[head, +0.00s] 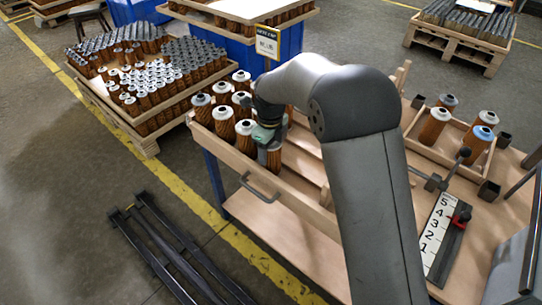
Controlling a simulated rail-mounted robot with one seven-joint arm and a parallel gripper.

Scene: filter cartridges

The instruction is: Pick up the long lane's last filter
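My gripper (268,136) is at the left part of the wooden-walled lanes on the bench, pointing down over an amber filter (270,158). Its fingers look to be around or against that filter's top. The arm and wrist hide most of the filter's cap, so I cannot tell whether the fingers are closed on it. Several more amber filters with pale ring tops stand upright just left of it, such as the near one (245,137) and one by the corner (202,108). The front lane (300,210) is empty to the right of the gripper. My arm hides the lanes' right part.
A wooden tray (425,150) with several filters, one blue-topped (482,138), stands at the right. A numbered strip (437,228) with a red-knobbed slider (462,217) lies nearer. A metal handle (262,187) sticks out in front. Loaded pallets (148,145) stand behind left.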

